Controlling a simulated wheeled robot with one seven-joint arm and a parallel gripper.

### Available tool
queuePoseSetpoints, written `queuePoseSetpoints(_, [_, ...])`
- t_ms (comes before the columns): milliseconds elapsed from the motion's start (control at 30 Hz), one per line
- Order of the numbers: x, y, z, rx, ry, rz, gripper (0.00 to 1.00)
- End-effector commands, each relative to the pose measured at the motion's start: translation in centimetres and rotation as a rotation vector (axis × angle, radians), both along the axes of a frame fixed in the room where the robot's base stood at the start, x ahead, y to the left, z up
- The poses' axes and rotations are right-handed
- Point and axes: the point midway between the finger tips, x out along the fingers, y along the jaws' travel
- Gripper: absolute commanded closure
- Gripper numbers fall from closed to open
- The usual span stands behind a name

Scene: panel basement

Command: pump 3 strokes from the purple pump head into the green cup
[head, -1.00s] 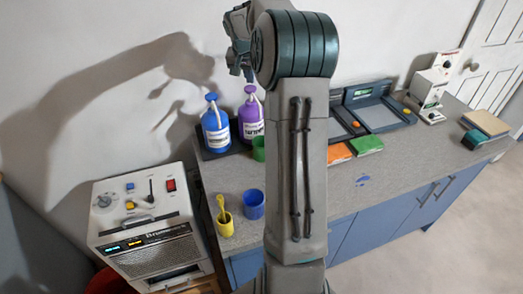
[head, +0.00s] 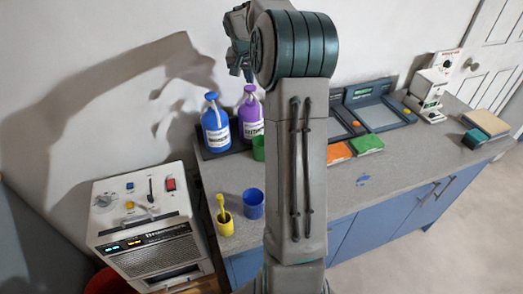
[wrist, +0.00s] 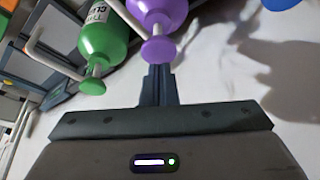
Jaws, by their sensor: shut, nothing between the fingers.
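The purple pump bottle (head: 251,118) stands on the counter by the wall, with its purple pump head (head: 250,90) on top. In the wrist view the purple pump head (wrist: 158,49) is right at the tips of my gripper (wrist: 157,72); I cannot tell whether they touch. My gripper (head: 241,77) is shut and empty, above the purple bottle in the head view. The green cup (head: 258,148) stands in front of the purple bottle, partly hidden by my arm.
A blue pump bottle (head: 215,126) stands just left of the purple one. A green pump bottle (wrist: 101,38) shows in the wrist view. A blue cup (head: 253,203) and a yellow cup (head: 225,223) with a spoon stand near the counter's front left.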

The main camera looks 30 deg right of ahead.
Motion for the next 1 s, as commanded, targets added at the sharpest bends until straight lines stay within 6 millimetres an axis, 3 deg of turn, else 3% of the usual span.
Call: queuePoseSetpoints(1000, [0.0,0.1,-3.6,0.003,0.003,0.001,1.00])
